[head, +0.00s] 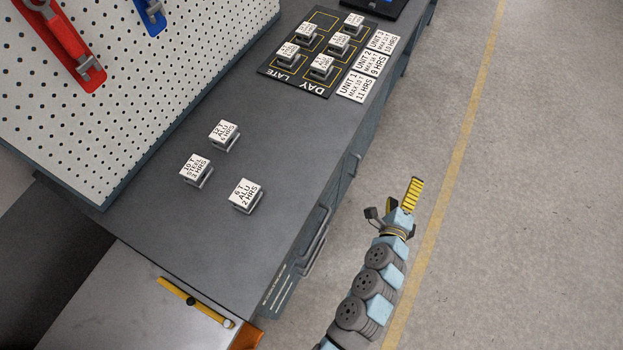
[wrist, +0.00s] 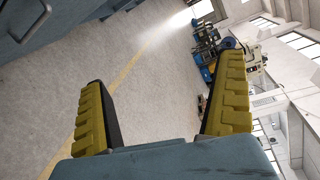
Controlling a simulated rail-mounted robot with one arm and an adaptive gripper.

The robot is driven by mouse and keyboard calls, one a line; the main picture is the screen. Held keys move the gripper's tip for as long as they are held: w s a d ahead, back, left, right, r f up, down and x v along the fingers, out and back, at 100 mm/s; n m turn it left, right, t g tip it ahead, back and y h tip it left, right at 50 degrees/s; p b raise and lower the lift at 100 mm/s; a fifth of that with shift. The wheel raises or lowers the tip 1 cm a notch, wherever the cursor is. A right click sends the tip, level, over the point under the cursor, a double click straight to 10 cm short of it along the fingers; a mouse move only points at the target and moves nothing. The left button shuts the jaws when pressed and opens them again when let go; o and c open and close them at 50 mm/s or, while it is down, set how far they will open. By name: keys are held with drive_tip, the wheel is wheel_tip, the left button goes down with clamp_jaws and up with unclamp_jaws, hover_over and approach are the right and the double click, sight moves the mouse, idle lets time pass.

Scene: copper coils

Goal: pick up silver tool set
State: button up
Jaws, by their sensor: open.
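I cannot make out a thing that is clearly a silver tool set in either view. Tools hang on the white pegboard: a red tool (head: 62,40) with a grey metal jaw at its end, and a blue tool (head: 150,15), partly cut off. My gripper (head: 408,197) is over the floor to the right of the workbench, apart from everything. In the wrist view my gripper (wrist: 165,80) shows two yellow ridged fingers spread wide. Nothing is between them, only floor behind.
The grey workbench (head: 150,235) carries three labelled blocks (head: 245,195) and a black board (head: 318,20) with several more blocks. White cards (head: 365,63) lie beside it. A yellow strip (head: 197,302) lies on a pale surface at bottom left. The concrete floor (head: 540,200) is clear.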

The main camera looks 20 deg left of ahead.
drive_tip(key=s+a+r+m+g+y+p, duration=0.1)
drive_tip(key=a+r+g+y+p, duration=0.15)
drive_tip(key=a+y, duration=0.4)
drive_tip(key=n+g+y+p, duration=0.3)
drive_tip(key=g+y, duration=0.3)
drive_tip(key=g, duration=0.7)
approach(246, 194)
drive_tip(key=b+x, duration=0.2)
drive_tip(key=x, duration=0.2)
drive_tip(key=shift+r+b, duration=0.1)
drive_tip(key=shift+b, duration=0.2)
drive_tip(key=shift+x, duration=0.8)
drive_tip(key=shift+b+x, duration=0.75)
drive_tip(key=shift+x, duration=1.85)
drive_tip(key=shift+c, duration=0.3)
drive_tip(key=c, duration=1.2)
